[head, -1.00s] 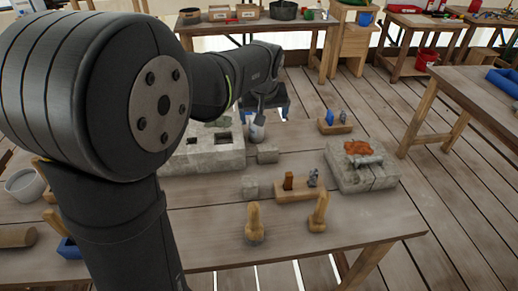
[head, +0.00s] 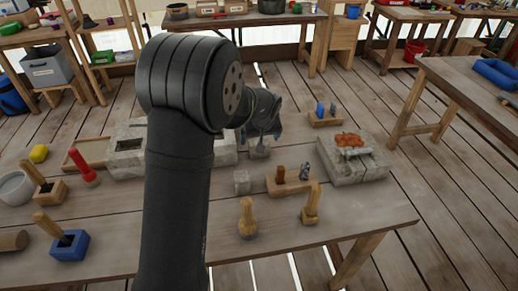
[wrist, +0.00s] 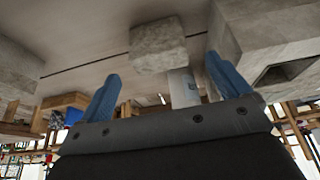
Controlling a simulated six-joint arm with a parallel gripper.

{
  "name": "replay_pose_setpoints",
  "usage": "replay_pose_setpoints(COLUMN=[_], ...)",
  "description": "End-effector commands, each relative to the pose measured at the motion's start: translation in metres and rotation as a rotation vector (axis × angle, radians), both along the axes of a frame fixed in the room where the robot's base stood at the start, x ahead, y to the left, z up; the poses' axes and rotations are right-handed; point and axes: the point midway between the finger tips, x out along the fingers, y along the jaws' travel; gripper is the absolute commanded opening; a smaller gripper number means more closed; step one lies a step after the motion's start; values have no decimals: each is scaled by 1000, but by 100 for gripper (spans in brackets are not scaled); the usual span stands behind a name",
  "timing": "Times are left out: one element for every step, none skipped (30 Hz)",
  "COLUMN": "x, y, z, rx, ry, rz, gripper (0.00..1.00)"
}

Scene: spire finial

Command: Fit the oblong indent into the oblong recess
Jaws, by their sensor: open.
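My gripper (wrist: 162,66) is open, its two blue fingers apart with nothing held between them. In the head view my gripper (head: 263,128) hangs just above and behind a small grey stone block (head: 259,152). In the wrist view a small grey block (wrist: 158,45) lies ahead of the fingertips, apart from them. A large grey stone (wrist: 275,40) with a dark angular recess (wrist: 285,71) is to its right. In the head view the large stone (head: 125,158) shows a dark opening on the left; my arm hides its middle. I cannot make out an oblong indent on the small blocks.
A second small block (head: 242,182) stands nearer. A wooden holder (head: 292,187), two wooden-handled tools (head: 247,216) (head: 312,207) and a stone slab with orange material (head: 352,172) stand around it. A red-handled tool (head: 84,168) is at the left.

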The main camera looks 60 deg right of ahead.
Motion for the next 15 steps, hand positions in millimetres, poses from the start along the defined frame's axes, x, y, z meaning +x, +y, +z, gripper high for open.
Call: replay_pose_setpoints(x=[1,1,2,3,4,6,8,9,11,12,13,14,15,16,16], y=[-1,-1,-2,-3,-5,-7,-8,-10,-12,-13,-14,-16,-17,-17,-17], z=[-2,-3,-6,-9,-12,-17,-21,-25,-30,-34,-37,-41,-43,-45,-47], rx=[0,0,0,1,1,0,1,2,2,2,1,0,0,0,1], ry=[0,0,0,1,1,0,0,1,1,1,0,0,0,0,1], rz=[0,0,0,0,0,0,0,0,0,0,0,0,0,0,0], gripper=[94,94,94,94,94,94,94,94,94,94,94,94,94,94,94])
